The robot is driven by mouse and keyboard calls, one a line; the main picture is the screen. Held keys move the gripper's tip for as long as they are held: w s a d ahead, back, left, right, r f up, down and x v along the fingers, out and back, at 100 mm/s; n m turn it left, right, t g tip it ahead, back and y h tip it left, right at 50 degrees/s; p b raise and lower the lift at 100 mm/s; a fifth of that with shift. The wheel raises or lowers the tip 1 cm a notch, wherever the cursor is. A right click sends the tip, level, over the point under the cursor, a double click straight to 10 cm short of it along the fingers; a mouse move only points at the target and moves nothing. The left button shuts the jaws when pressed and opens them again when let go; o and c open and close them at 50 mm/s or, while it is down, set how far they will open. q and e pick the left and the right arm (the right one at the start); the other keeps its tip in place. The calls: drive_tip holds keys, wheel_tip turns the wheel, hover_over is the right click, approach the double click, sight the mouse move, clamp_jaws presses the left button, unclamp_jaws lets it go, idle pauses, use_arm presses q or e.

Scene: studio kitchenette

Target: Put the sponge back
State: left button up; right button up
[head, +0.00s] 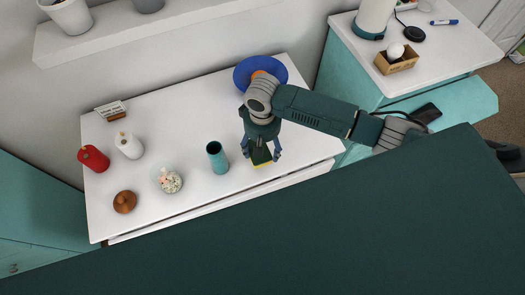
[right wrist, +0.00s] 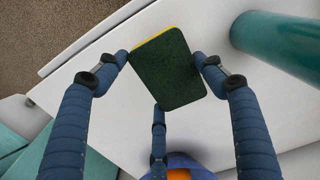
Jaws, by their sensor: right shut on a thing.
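The sponge, dark green with a yellow layer, is between the fingers of my right gripper (head: 261,160), which is shut on it. In the head view the sponge (head: 261,156) is over the front part of the white counter, right of a teal cylinder (head: 218,160). In the right wrist view the sponge (right wrist: 168,70) shows its dark green face, with fingers at both sides and one below. The cylinder also shows in the right wrist view (right wrist: 280,42), apart from the sponge. Whether the sponge touches the counter is hard to tell. My left gripper is not in view.
A blue dish (head: 243,73) with an orange item is behind my right gripper. A red canister (head: 93,158), a white canister (head: 129,145), a speckled jar (head: 170,181) and a brown lidded pot (head: 125,202) stand left. Counter (head: 185,115) behind the cylinder is clear.

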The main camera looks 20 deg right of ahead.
wheel_tip(320, 180, down, 3)
drive_tip(key=shift+f, duration=0.4)
drive_tip(key=shift+f, duration=0.1)
drive_tip(key=o, duration=1)
wheel_tip(320, 180, up, 12)
drive_tip(key=shift+r+b, duration=0.2)
drive_tip(key=shift+b, duration=0.65)
drive_tip(key=shift+s+f, duration=0.1)
